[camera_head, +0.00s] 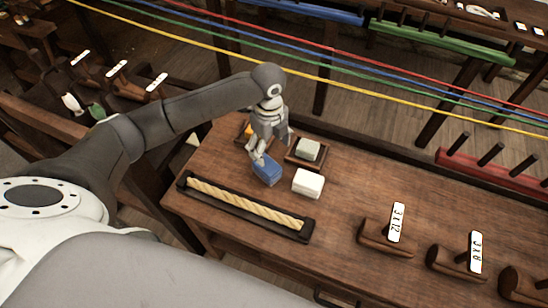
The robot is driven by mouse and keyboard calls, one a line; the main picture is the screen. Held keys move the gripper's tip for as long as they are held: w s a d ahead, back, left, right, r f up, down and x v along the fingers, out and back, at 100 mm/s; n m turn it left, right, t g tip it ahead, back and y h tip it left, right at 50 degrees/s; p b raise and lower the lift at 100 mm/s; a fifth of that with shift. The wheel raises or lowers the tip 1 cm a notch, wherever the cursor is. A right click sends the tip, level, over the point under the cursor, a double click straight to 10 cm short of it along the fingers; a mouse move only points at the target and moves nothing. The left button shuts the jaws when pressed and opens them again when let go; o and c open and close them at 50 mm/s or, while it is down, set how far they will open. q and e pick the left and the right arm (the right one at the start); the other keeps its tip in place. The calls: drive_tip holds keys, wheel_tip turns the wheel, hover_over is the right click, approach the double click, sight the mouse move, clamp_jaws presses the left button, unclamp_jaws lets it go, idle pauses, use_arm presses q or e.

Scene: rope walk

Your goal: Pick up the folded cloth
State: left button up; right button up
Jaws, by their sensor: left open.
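The folded cloth seems to be the small blue block-shaped bundle (267,172) on the wooden workbench (345,215), behind the rope tray. My left gripper (259,156) points down at its upper edge, with the fingers open. The fingers overlap the cloth's back edge in the picture, and I cannot tell if they touch it. The cloth rests on the bench, its back part hidden by the gripper. My right gripper is not in view.
A white block (308,184) sits just right of the cloth. A small tray with a grey block (308,149) is behind it. A dark tray holds a rope piece (245,204) in front. Labelled wooden tools (388,235) stand right. Coloured ropes (335,80) stretch behind the bench.

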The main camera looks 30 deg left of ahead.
sight(267, 165)
use_arm(q)
drive_tip(key=f, duration=0.2)
drive_tip(key=shift+s+f, duration=0.25)
drive_tip(key=shift+f, duration=0.1)
drive_tip(key=shift+s+f+p, duration=0.25)
drive_tip(key=shift+f+p, duration=0.05)
drive_tip(key=shift+f, duration=0.55)
drive_tip(key=shift+a+f, duration=0.1)
drive_tip(key=shift+f, duration=0.15)
drive_tip(key=f, duration=0.1)
drive_tip(key=f+p, duration=0.1)
drive_tip(key=f, duration=0.2)
drive_tip(key=shift+w+a+f, duration=0.1)
drive_tip(key=shift+w+a, duration=0.05)
drive_tip(key=shift+a, duration=0.15)
drive_tip(key=shift+f, duration=0.5)
drive_tip(key=shift+c, duration=1.7)
drive_tip(key=c, duration=0.9)
drive_tip(key=shift+o, duration=0.2)
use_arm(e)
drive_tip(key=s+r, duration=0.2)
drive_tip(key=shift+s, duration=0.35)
